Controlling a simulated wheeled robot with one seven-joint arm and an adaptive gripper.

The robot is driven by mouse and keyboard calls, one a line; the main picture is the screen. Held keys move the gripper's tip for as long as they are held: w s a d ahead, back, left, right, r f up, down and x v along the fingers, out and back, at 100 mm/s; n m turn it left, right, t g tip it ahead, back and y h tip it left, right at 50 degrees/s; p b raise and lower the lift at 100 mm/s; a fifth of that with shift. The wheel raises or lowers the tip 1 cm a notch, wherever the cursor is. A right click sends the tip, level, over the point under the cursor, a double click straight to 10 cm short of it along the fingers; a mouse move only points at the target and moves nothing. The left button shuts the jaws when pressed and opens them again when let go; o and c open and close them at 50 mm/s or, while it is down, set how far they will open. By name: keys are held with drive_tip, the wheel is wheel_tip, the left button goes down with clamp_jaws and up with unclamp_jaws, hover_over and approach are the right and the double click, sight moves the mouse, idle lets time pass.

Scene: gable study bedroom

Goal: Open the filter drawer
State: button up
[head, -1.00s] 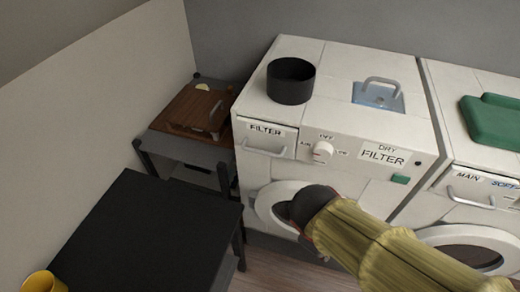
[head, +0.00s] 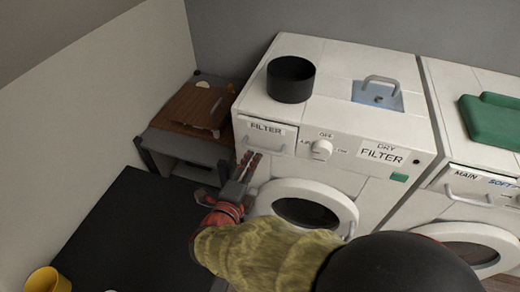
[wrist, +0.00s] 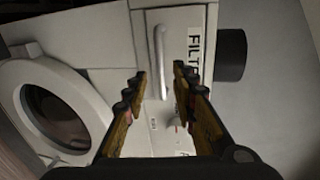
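The filter drawer (head: 266,134) is at the top left of the left white machine, with a "FILTER" label and a pale bar handle. It looks shut. My gripper (head: 249,160) is just below and in front of the drawer in the head view. In the wrist view the drawer front (wrist: 180,18) and its handle (wrist: 160,62) lie ahead, turned sideways. My gripper (wrist: 159,82) is open there, its two fingers apart on either side of the handle's end. Whether they touch the handle, I cannot tell.
A round dial (head: 321,149) sits right of the drawer, above the round door (head: 308,211). A black pot (head: 291,80) stands on the machine's top. A dark table (head: 110,225) is at the left, with a yellow cup (head: 46,281). A second washer (head: 477,190) stands at right.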

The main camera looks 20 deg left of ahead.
sight(260, 149)
drive_tip(key=b+x, duration=0.2)
drive_tip(key=x, duration=0.6)
drive_tip(key=shift+d+b, duration=0.1)
drive_tip(key=shift+b, duration=0.25)
drive_tip(key=shift+s, duration=0.1)
drive_tip(key=shift+c, duration=1.1)
drive_tip(key=c, duration=0.4)
clamp_jaws()
